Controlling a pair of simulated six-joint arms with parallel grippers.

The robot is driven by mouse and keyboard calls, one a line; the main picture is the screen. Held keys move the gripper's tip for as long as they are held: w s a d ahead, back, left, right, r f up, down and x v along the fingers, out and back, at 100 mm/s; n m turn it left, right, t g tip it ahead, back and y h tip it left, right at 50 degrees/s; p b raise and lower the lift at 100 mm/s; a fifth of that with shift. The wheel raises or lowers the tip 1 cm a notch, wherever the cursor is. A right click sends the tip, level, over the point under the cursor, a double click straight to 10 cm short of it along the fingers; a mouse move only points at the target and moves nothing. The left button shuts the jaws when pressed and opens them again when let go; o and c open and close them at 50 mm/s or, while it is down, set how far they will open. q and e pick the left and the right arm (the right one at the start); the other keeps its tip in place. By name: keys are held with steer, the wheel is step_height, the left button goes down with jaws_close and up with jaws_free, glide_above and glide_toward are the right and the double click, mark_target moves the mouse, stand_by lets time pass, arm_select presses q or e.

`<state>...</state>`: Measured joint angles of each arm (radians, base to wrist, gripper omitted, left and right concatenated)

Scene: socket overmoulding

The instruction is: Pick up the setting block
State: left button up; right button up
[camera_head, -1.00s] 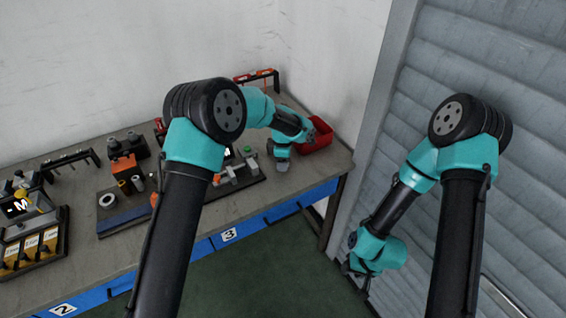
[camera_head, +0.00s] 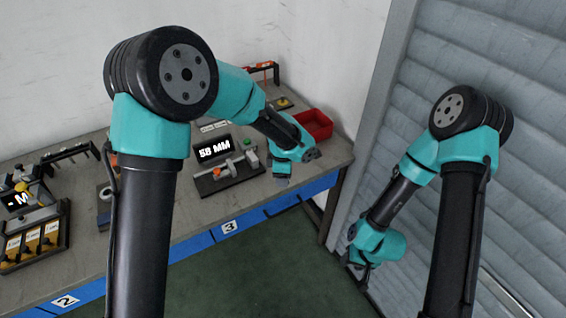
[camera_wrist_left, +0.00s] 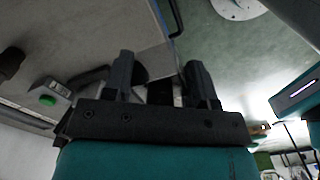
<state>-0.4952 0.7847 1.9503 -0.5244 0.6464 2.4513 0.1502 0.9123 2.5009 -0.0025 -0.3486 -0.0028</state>
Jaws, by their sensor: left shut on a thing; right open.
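My left gripper (camera_head: 281,179) is over the right part of the bench, near its front edge and just right of the 58 MM station (camera_head: 214,149). In the left wrist view its two dark fingers (camera_wrist_left: 161,85) stand apart with a grey, flat-faced piece between them, which I take to be the setting block (camera_wrist_left: 156,61). Much of that piece is in shadow or behind the fingers, and in the head view I cannot make it out. My right gripper (camera_head: 356,268) hangs low by the grey shutter, off the bench, open and empty.
A red bin (camera_head: 314,123) stands at the bench's back right, behind my left gripper. The station has a grey slide and a green knob (camera_head: 249,143). My left arm hides the bench's middle.

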arm_select(q)
steer(key=shift+s+r, duration=0.1)
steer(key=shift+s, duration=1.25)
steer(key=shift+w+a, duration=0.1)
steer(key=w+a+r+m, duration=0.1)
steer(key=w+a+m, duration=0.1)
steer(key=a+m, duration=0.2)
steer(key=w+a+r+m, duration=0.2)
steer(key=a+m, duration=0.3)
steer(key=a, duration=0.5)
steer(key=w+a+r+m, duration=0.2)
steer(key=a+m, duration=0.2)
steer(key=a, duration=0.2)
steer(key=shift+w+a+r+m, duration=0.25)
steer(key=shift+a+m, duration=0.15)
